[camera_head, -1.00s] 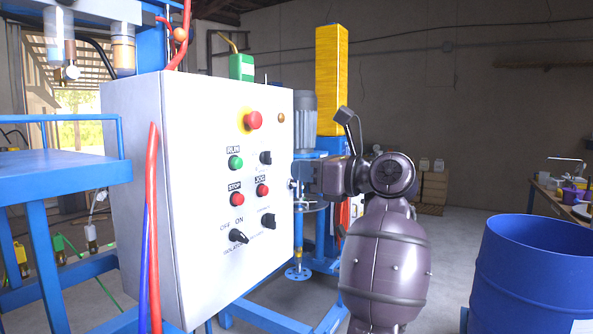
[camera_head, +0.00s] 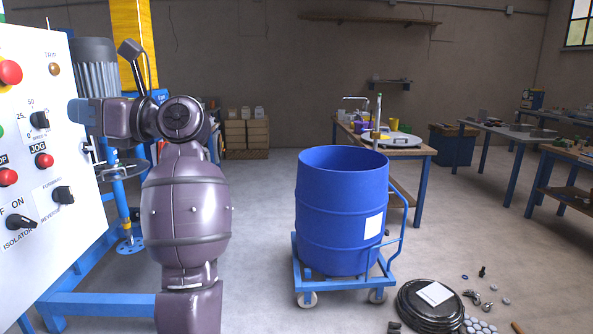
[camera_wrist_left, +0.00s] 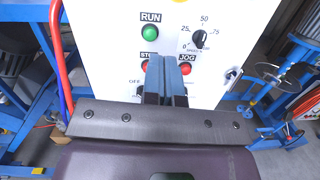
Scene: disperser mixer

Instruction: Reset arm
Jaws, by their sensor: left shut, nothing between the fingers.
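My left gripper (camera_head: 82,112) is shut and empty in front of the white control panel (camera_head: 50,120) at the left of the head view. In the left wrist view its closed blue fingers (camera_wrist_left: 166,76) point at the panel, between the red STOP and JOG buttons as seen from there. I cannot tell whether the fingertips touch the panel. The panel carries a green RUN button (camera_wrist_left: 149,33), a speed knob (camera_wrist_left: 199,38), a JOG button (camera_head: 44,160) and an isolator switch (camera_head: 21,222). My right gripper is not in view.
A blue drum (camera_head: 342,210) stands on a wheeled blue trolley (camera_head: 310,280) in the middle. A black lid (camera_head: 430,305) and small loose parts lie on the floor to its right. Workbenches (camera_head: 405,150) stand behind and at the right. Floor between my arm and the drum is clear.

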